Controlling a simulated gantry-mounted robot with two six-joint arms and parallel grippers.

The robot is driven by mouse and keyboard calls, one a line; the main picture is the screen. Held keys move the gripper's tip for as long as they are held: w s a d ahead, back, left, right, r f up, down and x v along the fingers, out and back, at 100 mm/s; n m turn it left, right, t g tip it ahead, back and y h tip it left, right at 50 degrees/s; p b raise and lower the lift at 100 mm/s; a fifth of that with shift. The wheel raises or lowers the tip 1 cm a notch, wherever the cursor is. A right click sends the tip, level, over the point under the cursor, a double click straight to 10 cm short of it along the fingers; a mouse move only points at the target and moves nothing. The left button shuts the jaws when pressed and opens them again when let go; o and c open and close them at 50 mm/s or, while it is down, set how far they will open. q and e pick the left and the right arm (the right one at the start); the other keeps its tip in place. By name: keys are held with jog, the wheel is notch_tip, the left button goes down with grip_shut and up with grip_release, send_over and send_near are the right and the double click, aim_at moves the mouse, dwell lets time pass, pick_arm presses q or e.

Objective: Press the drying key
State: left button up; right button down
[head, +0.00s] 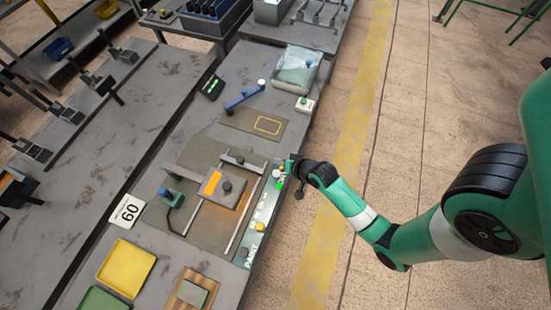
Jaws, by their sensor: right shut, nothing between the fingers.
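A narrow control panel (252,238) lies along the right edge of the workbench, with lettering that seems to read "PAINT" at its near end. It carries several small keys, among them a yellow key (260,227) and a bright green spot (279,185) near the far end. The lettering beside the keys is too small to tell which one is for drying. My right gripper (287,168) is shut and empty at the panel's far end, close over the keys there and partly hiding them. I cannot tell whether it touches one. My left gripper is not in view.
Left of the panel is a fixture with rails and an orange-topped block (212,184). A yellow tray (126,269), a green tray (103,300) and a white "60" card (127,213) lie nearer. A blue lever (244,97) and a clear-covered box (297,68) stand farther back. The floor at right is open.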

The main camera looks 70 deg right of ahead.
jog(key=shift+f, duration=0.1)
jog(key=b, duration=0.8)
send_over(278, 175)
notch_tip(278, 175, down, 8)
jog(key=shift+a+r, duration=0.1)
jog(key=shift+f, duration=0.35)
jog(key=shift+f, duration=0.1)
dwell(1.1)
jog(key=shift+f+b, duration=0.35)
jog(key=shift+f+b, duration=0.4)
jog(key=shift+f, duration=0.25)
dwell(0.6)
jog(key=shift+r, duration=0.1)
jog(key=shift+r+p, duration=1)
jog(key=shift+p, duration=0.2)
